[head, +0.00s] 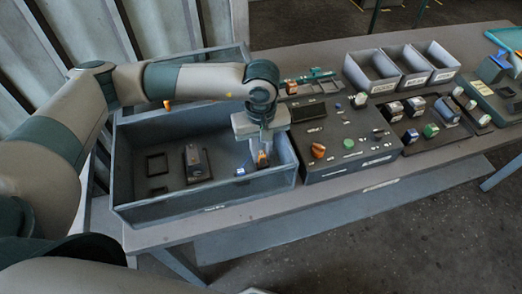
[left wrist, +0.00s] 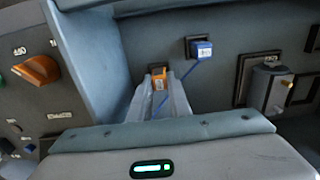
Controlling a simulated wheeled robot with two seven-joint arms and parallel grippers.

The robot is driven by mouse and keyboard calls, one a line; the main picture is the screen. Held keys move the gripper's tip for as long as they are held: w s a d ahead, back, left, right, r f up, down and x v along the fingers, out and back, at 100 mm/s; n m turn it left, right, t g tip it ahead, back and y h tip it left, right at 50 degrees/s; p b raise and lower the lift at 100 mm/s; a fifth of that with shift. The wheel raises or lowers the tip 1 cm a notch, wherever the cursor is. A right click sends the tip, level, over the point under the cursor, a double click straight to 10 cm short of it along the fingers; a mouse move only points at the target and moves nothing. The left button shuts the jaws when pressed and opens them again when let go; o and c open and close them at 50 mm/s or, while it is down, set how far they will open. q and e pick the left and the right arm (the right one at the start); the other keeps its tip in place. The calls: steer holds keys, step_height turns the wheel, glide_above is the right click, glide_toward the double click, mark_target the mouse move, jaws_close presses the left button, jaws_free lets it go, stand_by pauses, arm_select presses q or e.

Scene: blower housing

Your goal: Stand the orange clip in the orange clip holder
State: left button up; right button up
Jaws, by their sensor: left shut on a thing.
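The orange clip (head: 262,158) is between the fingers of my left gripper (head: 261,162), low inside the right end of the grey bin (head: 160,212). In the left wrist view, my left gripper (left wrist: 160,102) is shut on the orange clip (left wrist: 159,80), which points away between the fingertips. A small dark square holder (left wrist: 153,67) shows right at the clip's far end; I cannot tell whether the clip is inside it or just above it. The gripper hides part of this spot in the head view. My right gripper is not in view.
A blue clip (left wrist: 200,49) stands in a dark holder close beside the gripper. A grey boxed part (head: 196,162) and empty dark frames (head: 157,164) are farther left in the bin. The bin's wall and a panel with an orange knob (head: 318,151) are at the right.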

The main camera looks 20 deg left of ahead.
arm_select(q)
steer(key=shift+f, duration=0.15)
steer(key=o, duration=0.9)
